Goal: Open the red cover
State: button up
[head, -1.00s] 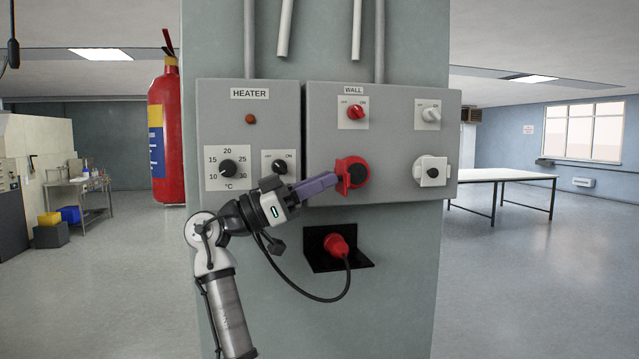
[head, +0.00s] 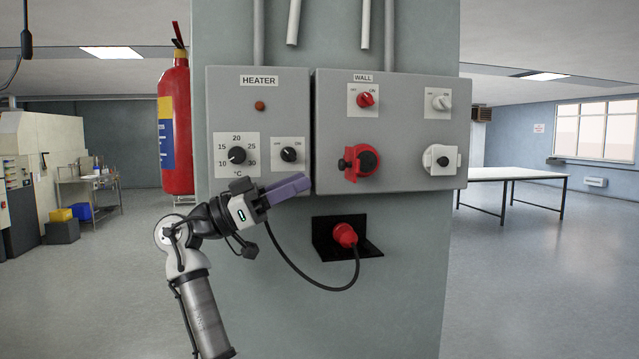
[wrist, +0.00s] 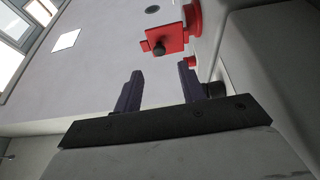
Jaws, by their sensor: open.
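The red cover (head: 350,166) is on the left side of a red wall socket with a dark round face (head: 367,160), low on the grey WALL box. In the wrist view the cover (wrist: 165,37) is a red square plate with a dark knob. It appears to stand out at an angle from the red socket body (wrist: 193,18). My gripper (head: 306,184), with purple fingers, is left of and slightly below the cover, apart from it. In the wrist view my gripper (wrist: 158,74) is open and empty, the cover beyond its fingertips.
The HEATER box (head: 259,110) with its dials is at the left. A red switch (head: 365,99), a white switch (head: 438,102) and a white socket (head: 441,160) are on the WALL box. A red plug (head: 345,235) with a cable sits below. A fire extinguisher (head: 175,125) hangs left.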

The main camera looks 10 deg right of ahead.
jog(key=b+v, duration=0.1)
jog(key=v, duration=0.5)
jog(key=shift+a, duration=0.4)
jog(key=shift+f, duration=0.15)
jog(key=shift+c, duration=0.4)
